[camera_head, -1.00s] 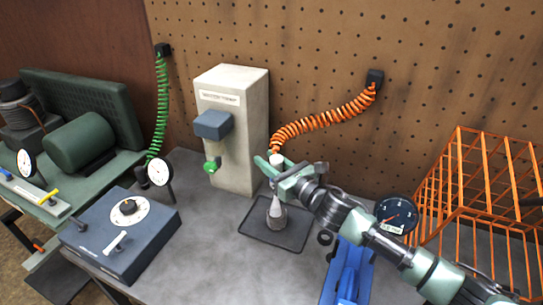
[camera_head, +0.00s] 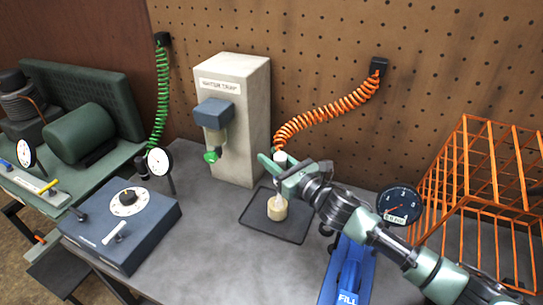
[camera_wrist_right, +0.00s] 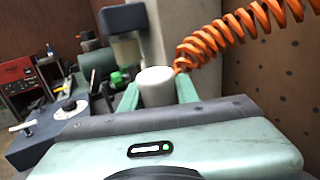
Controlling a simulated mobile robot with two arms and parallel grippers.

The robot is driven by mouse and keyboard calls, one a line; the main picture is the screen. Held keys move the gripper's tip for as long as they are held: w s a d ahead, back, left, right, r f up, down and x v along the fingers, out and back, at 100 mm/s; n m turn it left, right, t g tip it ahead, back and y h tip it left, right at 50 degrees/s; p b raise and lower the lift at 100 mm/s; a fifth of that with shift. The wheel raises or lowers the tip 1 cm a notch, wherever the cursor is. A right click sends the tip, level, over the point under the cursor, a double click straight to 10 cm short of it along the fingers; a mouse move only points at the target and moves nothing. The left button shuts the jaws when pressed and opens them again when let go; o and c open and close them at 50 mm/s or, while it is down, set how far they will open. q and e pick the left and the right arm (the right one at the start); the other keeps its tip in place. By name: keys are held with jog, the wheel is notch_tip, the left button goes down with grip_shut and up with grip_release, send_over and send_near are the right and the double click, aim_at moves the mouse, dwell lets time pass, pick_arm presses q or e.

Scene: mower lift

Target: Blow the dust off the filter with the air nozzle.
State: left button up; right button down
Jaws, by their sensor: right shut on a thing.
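My right gripper (camera_head: 276,164) is shut on the air nozzle (camera_head: 280,157), a white cylinder joined to the coiled orange hose (camera_head: 325,113). It holds the nozzle upright above the filter (camera_head: 277,209), a small cream-coloured cylinder standing on the dark tray (camera_head: 262,231). A pale, narrow shape shows between nozzle and filter. In the right wrist view the white nozzle top (camera_wrist_right: 156,85) sits between the green fingers. The filter is hidden there. My left gripper is not in view.
The water trap (camera_head: 243,110) stands behind the tray. A dark blue box with a dial (camera_head: 121,225) is at the left. A blue stand marked FILL (camera_head: 349,280), a round gauge (camera_head: 399,205) and an orange wire cage (camera_head: 490,185) are at the right. The bench front is bare.

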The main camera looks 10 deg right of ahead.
jog(key=shift+s+d, duration=0.1)
jog(key=shift+s, duration=0.15)
jog(key=shift+w+d, duration=0.2)
jog(key=shift+w, duration=0.1)
jog(key=shift+w+d, duration=0.35)
jog(key=shift+w, duration=0.15)
jog(key=shift+w+a, duration=0.15)
jog(key=shift+a, duration=0.05)
jog(key=shift+w+a, duration=0.45)
jog(key=shift+a, duration=0.2)
jog(key=shift+s+a, duration=0.1)
jog(key=shift+s, duration=0.05)
jog(key=shift+s+a, duration=0.4)
jog(key=shift+s, duration=0.25)
